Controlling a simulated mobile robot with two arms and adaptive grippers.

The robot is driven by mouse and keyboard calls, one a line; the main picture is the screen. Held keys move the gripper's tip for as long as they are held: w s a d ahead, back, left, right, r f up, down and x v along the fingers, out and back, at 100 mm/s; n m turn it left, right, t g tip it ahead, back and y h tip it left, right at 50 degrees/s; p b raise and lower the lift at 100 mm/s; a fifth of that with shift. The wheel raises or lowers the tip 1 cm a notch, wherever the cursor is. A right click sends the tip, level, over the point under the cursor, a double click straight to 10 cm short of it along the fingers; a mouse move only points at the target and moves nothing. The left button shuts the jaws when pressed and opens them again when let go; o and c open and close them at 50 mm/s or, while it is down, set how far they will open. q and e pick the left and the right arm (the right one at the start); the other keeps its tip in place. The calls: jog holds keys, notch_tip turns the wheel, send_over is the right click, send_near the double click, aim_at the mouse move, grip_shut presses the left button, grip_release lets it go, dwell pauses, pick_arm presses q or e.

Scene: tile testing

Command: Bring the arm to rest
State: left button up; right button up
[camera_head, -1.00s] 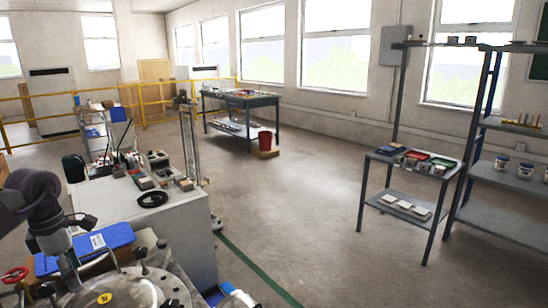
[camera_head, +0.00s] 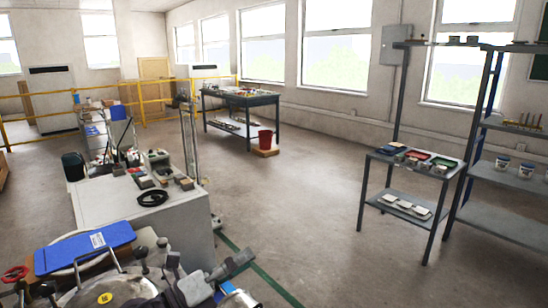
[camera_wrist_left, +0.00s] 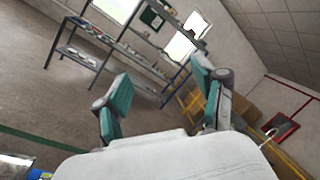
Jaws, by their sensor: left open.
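My left gripper (camera_head: 240,260) is low in the middle of the head view, at the right side of the round metal machine top. In the left wrist view my left gripper (camera_wrist_left: 162,78) shows its two teal-padded fingers spread apart, with nothing between them. It points out over the room, clear of any object. My right gripper is not in view.
A blue case (camera_head: 85,247) lies by the round metal machine top (camera_head: 118,290) at lower left. A white cabinet (camera_head: 180,222) with small tools stands behind it. A two-tier table (camera_head: 383,197) and shelf rack (camera_head: 490,208) stand at right. The middle floor is open.

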pick_arm(q)
jog(key=s+a+f+n+t+y, duration=0.2)
jog(key=a+f+n+y, duration=0.5)
jog(key=n, duration=0.6)
jog(key=s+a+f+n+t+y, duration=0.25)
jog(key=a+f+n+y, duration=0.3)
jog(key=n+y, duration=0.55)
jog(key=s+a+f+n+g+h, duration=0.1)
jog(key=s+f+n+g, duration=0.5)
jog(key=s, duration=0.7)
jog(key=s+a+f+n+g, duration=0.1)
jog(key=s+f+n+g, duration=0.3)
jog(key=s+f+g, duration=0.6)
jog(key=s+f+t, duration=0.1)
jog(key=s+f, duration=0.1)
jog(key=f, duration=1.2)
jog(key=s+f+t, duration=0.1)
jog(key=s+f, duration=0.2)
jog(key=f, duration=1)
jog(key=s+a+f+g, duration=0.1)
jog(key=s+a+f, duration=0.1)
jog(key=s+f, duration=1.2)
jog(key=shift+s+a+f, duration=0.15)
jog(key=shift+s+a, duration=0.2)
jog(key=shift+s, duration=0.3)
